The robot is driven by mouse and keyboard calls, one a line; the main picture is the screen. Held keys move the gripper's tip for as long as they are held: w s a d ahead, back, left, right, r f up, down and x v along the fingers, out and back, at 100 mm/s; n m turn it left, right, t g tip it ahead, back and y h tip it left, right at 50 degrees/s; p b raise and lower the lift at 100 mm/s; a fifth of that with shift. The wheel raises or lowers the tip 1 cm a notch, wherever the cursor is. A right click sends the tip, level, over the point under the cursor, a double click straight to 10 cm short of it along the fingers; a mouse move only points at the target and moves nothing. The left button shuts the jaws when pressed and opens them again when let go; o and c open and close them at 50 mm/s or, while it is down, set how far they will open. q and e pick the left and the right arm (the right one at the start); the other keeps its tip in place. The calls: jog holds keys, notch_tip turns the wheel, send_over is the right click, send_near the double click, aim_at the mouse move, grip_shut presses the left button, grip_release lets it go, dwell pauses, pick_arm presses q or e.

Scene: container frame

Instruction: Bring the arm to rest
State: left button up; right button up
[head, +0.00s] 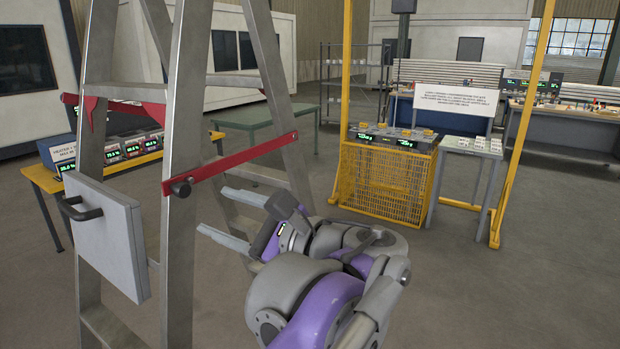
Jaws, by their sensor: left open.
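My left arm, grey and purple, reaches up from the bottom middle of the head view. Its left gripper (233,217) points left toward the stepladder (186,200). The two pale fingers are apart, with nothing seen between them. The fingertips are close to the ladder's legs in the picture; I cannot tell whether they touch. My right gripper is not in view.
A red brace (240,162) crosses the ladder, and a light panel (105,240) with a dark handle is at its left. A yellow mesh crate (385,185) stands behind, beside a small table (470,148). Grey floor is open at the right.

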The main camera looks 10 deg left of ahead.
pick_arm(q)
jog(key=s+a+f+n+g+h, duration=0.1)
jog(key=s+a+f+n+h, duration=0.15)
jog(key=f, duration=0.55)
jog(key=s+a+f+n+g+h, duration=0.1)
jog(key=s+f+h, duration=0.15)
jog(key=f, duration=0.55)
jog(key=s+a+f+n+g+h, duration=0.1)
jog(key=s+a+f+n+h, duration=0.15)
jog(key=f, duration=0.65)
jog(key=s+d+f+n+t+h+p, duration=0.1)
jog(key=s+d+f+n+h, duration=0.2)
jog(key=f, duration=0.5)
jog(key=s+d+f+n+h, duration=0.4)
jog(key=f+n+h, duration=0.2)
jog(key=f, duration=0.3)
jog(key=shift+s+d+f+t+p, duration=0.15)
jog(key=shift+s+d+t+p, duration=0.1)
jog(key=shift+t+p, duration=0.15)
jog(key=shift+c, duration=1.2)
jog(key=shift+s, duration=0.1)
